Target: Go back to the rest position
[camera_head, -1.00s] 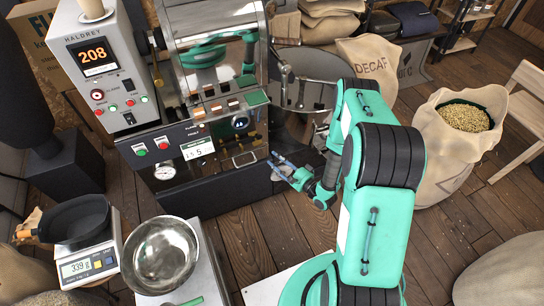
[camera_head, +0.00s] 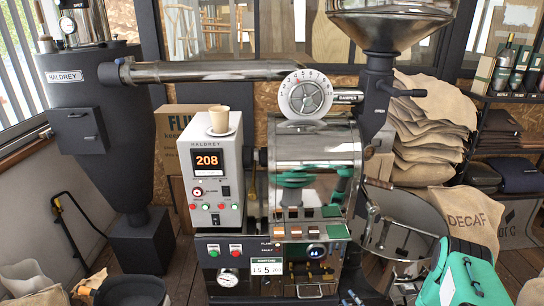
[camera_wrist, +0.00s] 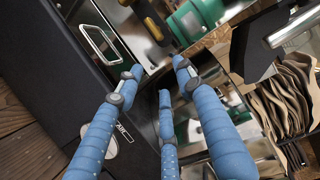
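My gripper (camera_wrist: 158,78) shows in the wrist view with three blue ribbed fingers. The fingertips are apart and nothing is between them. It points at the dark lower front of the roaster, near a metal pull handle (camera_wrist: 100,44). In the head view my turquoise arm is cut off at the lower right. Only a bit of the blue fingers shows at the bottom edge there, in front of the roaster's base.
The roaster (camera_head: 315,150) stands close ahead, with a control box (camera_head: 230,190) and a cup (camera_head: 219,119) on top. A round cooling tray (camera_head: 412,208) sits right of it. A DECAF sack (camera_head: 468,218) is farther right. A black pan (camera_head: 130,292) is at lower left.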

